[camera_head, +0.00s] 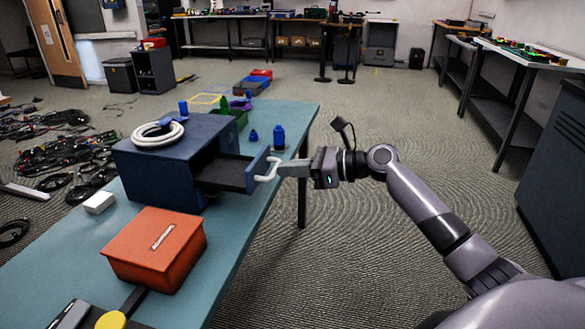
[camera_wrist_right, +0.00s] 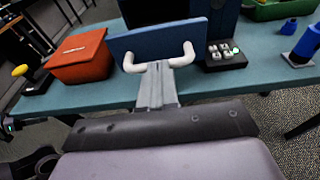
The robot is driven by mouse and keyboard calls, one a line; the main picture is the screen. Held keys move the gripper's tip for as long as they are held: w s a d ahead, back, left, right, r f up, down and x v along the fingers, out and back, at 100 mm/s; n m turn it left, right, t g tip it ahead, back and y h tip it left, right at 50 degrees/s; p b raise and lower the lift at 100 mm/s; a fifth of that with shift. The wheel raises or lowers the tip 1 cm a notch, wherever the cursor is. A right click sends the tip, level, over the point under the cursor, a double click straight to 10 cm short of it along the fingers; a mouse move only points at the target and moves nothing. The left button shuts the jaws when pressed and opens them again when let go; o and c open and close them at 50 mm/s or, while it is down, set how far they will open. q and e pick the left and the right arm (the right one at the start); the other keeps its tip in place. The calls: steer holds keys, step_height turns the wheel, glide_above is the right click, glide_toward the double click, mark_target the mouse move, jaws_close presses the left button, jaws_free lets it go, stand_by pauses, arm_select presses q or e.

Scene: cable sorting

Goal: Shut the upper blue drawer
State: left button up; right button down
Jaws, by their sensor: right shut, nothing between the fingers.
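The dark blue cabinet (camera_head: 170,145) stands on the table, its right side open. A blue drawer (camera_head: 225,173) is pulled out to the right, its inside dark. Its blue front panel (camera_head: 257,165) carries a white U-shaped handle (camera_head: 268,171). In the right wrist view the drawer front (camera_wrist_right: 165,42) faces me, and the handle (camera_wrist_right: 130,63) bows toward me. My right gripper (camera_head: 284,170) is shut and empty, its tips at the handle's middle; contact is hard to tell. The fingers also show in the right wrist view (camera_wrist_right: 157,70). My left gripper is not in view.
A coiled white cable (camera_head: 158,134) lies on the cabinet. A red-orange box (camera_head: 155,250) stands in front of it, and a small white block (camera_head: 99,203) to its left. A blue bottle-like piece (camera_head: 279,138) stands behind the drawer. The floor right of the table is clear.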

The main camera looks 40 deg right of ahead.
mark_target(262, 163)
steer(key=w+a+p, duration=0.1)
steer(key=w, duration=0.1)
steer(key=w+a+p, duration=0.1)
steer(key=a+p, duration=0.1)
steer(key=shift+w+a+r, duration=0.1)
steer(key=shift+w+r, duration=0.25)
steer(key=shift+r, duration=0.05)
steer(key=x, duration=0.2)
steer(key=p+x, duration=0.1)
steer(key=x, duration=0.2)
steer(key=r+x, duration=0.1)
steer(key=x, duration=0.2)
steer(key=shift+w+a+p, duration=0.25)
steer(key=shift+w+p, duration=0.05)
steer(key=shift+r, duration=0.1)
steer(key=shift+a+r, duration=0.15)
